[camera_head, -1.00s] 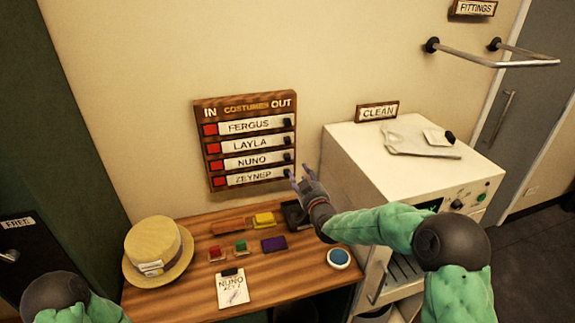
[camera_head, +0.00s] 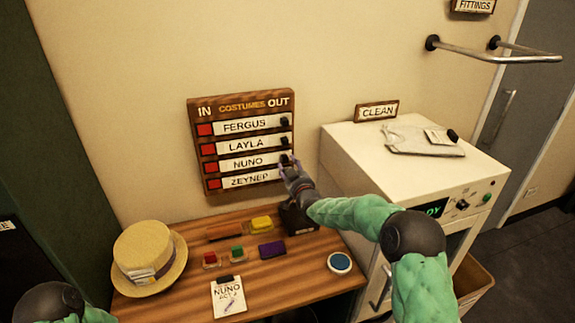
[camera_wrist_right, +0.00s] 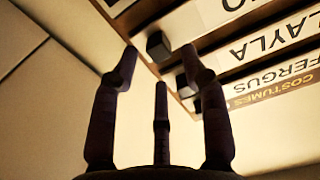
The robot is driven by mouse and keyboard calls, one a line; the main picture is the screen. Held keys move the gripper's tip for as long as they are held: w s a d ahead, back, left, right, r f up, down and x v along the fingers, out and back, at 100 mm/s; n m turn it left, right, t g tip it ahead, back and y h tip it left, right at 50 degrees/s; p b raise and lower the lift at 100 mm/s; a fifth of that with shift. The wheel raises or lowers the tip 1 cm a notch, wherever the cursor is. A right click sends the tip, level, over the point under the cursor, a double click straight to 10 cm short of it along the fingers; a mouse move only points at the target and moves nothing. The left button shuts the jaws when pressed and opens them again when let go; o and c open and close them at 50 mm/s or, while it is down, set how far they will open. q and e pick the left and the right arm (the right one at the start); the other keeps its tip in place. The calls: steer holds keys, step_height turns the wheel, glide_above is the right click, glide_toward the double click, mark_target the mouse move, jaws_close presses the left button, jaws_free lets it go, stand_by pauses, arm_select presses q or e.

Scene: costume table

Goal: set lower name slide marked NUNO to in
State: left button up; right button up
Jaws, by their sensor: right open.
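The wooden board (camera_head: 240,96) hangs on the wall, with IN at its left and OUT at its right. The white NUNO slide (camera_head: 245,163) is the third row, above ZEYNEP. It sits toward OUT, with a red square (camera_head: 210,167) bare at its left. Its dark knob (camera_wrist_right: 157,46) shows in the right wrist view. My right gripper (camera_head: 287,164) is at the slide's right end and partly hides the knob. In the right wrist view the open fingers (camera_wrist_right: 158,66) point at this knob; contact cannot be told. My left gripper is out of view.
The other slides, FERGUS (camera_head: 251,125), LAYLA (camera_head: 246,146) and ZEYNEP (camera_head: 246,180), also sit toward OUT. Below, the table (camera_head: 180,300) holds a straw hat (camera_head: 145,245), small coloured items and a NUNO card (camera_head: 228,297). A white cabinet (camera_head: 350,155) stands at right.

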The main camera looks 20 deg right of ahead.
mark_target(268, 159)
steer(key=shift+w, duration=1.3)
jaws_close()
steer(key=a+b, duration=0.1)
steer(key=a, duration=0.4)
steer(key=shift+s+r, duration=0.1)
steer(key=shift+a, duration=0.35)
